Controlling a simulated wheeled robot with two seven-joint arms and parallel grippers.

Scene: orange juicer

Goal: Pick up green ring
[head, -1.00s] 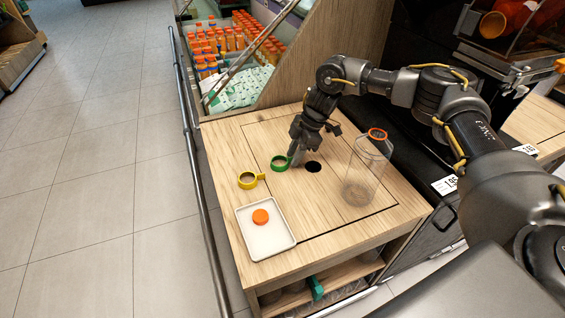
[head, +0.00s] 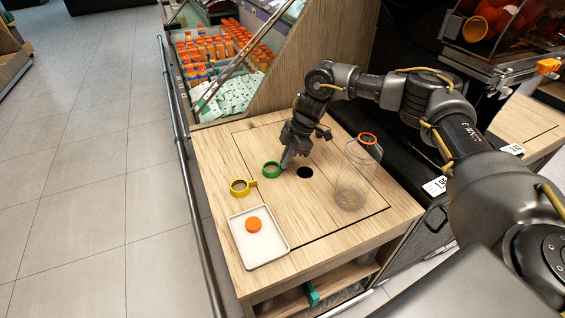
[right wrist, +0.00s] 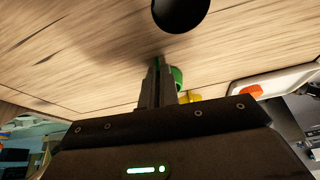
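The green ring (head: 271,171) is a small round band with a short tab on its right side, at the table top. My right gripper (head: 286,165) is at this tab, with its fingers pointing down. In the right wrist view the fingers (right wrist: 157,80) are close together, with a bit of green between their tips, and the green ring (right wrist: 177,76) shows just beside them. They look shut on the tab. Whether the ring has left the table cannot be told. My left gripper is not in view.
A yellow ring (head: 239,188) lies left of the green one. A white tray (head: 279,250) holds an orange cap (head: 253,225). A dark round hole (head: 305,172) is in the wooden table (head: 217,165).

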